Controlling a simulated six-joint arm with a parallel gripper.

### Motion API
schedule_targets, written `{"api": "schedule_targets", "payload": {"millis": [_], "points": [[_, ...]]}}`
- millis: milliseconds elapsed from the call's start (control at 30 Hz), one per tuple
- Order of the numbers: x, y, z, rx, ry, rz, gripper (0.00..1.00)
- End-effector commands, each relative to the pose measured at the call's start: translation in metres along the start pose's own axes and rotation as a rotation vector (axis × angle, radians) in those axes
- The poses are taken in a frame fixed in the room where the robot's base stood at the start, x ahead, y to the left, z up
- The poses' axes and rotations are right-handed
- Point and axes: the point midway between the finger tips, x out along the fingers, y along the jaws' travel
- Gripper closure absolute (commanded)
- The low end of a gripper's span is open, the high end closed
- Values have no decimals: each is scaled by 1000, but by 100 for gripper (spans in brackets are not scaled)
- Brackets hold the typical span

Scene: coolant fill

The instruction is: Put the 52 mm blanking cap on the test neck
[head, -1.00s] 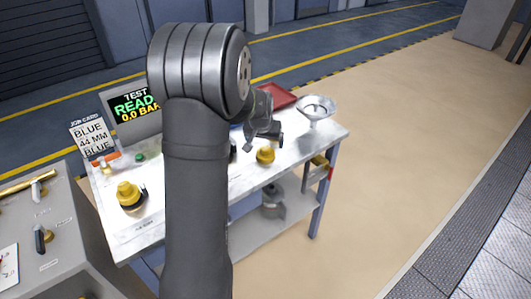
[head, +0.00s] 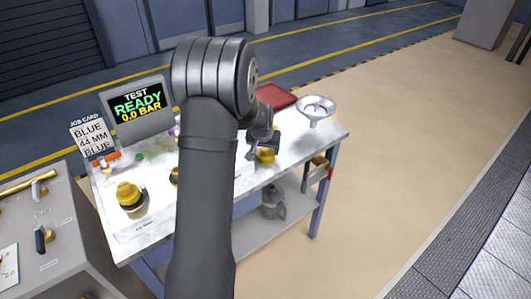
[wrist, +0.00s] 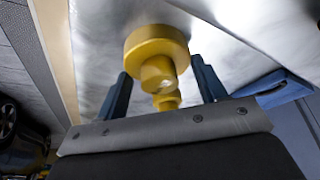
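A yellow stepped cap (head: 266,156) with a wide round flange and a narrower knob is on the white bench, toward its right. In the wrist view the cap (wrist: 157,45) lies between the two blue fingers of my gripper (wrist: 161,68), with a gap on both sides of its knob. My gripper (head: 254,148) is open and close beside this cap in the head view. Another yellow piece (head: 129,192) with a dark part stands at the bench's left front. No size marking is readable on either. I cannot make out the test neck for certain; my arm hides the bench middle.
A screen (head: 138,105) reads TEST READY 0.0 BAR. The job card (head: 90,137) reads BLUE 44 MM BLUE. A metal funnel (head: 316,108) stands at the right end, with a red tray (head: 276,96) behind. A grey control panel (head: 60,225) is at left.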

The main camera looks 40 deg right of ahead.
Motion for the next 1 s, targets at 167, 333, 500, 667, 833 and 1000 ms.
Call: {"api": "schedule_targets", "payload": {"millis": [167, 333, 500, 667, 833, 1000], "points": [[0, 0, 0, 0, 0, 0, 58], [0, 0, 0, 0, 0, 0, 58], [-2, 0, -1, 0, 1, 0, 58], [-14, 0, -6, 0, 1, 0, 58], [-42, 1, -17, 1, 2, 1, 58], [-69, 39, -8, 6, 1, 3, 58]]}}
